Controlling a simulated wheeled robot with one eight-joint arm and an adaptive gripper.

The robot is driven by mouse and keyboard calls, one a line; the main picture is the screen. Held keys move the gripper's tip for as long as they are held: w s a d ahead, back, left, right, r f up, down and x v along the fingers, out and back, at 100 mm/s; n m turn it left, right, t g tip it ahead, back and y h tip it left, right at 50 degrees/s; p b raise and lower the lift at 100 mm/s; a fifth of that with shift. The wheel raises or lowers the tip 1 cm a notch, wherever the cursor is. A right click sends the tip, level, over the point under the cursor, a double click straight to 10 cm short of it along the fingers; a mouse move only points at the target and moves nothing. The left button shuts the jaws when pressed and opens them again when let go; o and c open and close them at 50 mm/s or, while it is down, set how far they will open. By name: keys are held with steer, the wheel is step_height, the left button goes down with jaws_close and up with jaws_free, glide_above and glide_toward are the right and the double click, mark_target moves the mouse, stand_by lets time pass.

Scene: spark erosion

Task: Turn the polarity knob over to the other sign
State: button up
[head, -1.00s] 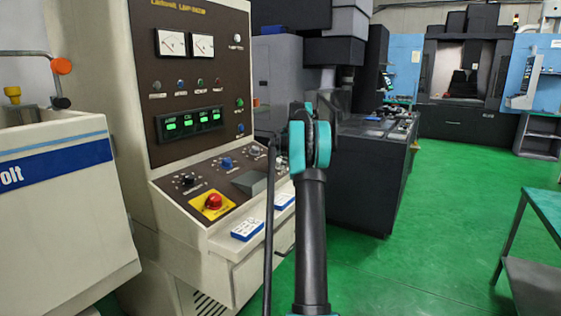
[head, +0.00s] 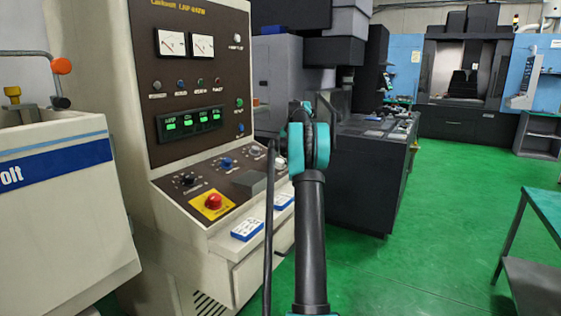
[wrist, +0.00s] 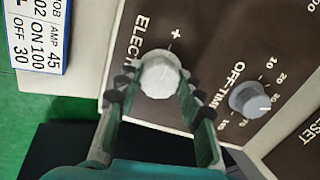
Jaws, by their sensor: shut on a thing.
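The polarity knob (wrist: 160,75) is a pale grey-white round knob on the brown panel in the wrist view. It sits under a partly covered label beginning "ELECT", with a "+" mark above it. My gripper (wrist: 153,88) is shut on it, one finger on each side. I cannot make out a pointer mark on the knob, and the other sign is not readable beside the left finger.
The grey-blue OFF-TIME knob (wrist: 250,98) is close to my right finger. A white-and-blue settings card (wrist: 38,35) lies at upper left. In the head view, the red emergency button (head: 213,201) is on the sloping panel left of my arm. Green floor is open at right.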

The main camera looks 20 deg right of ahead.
stand_by(0.5)
steer(key=o, duration=1.2)
steer(key=shift+c, duration=0.2)
steer(key=v, duration=1.2)
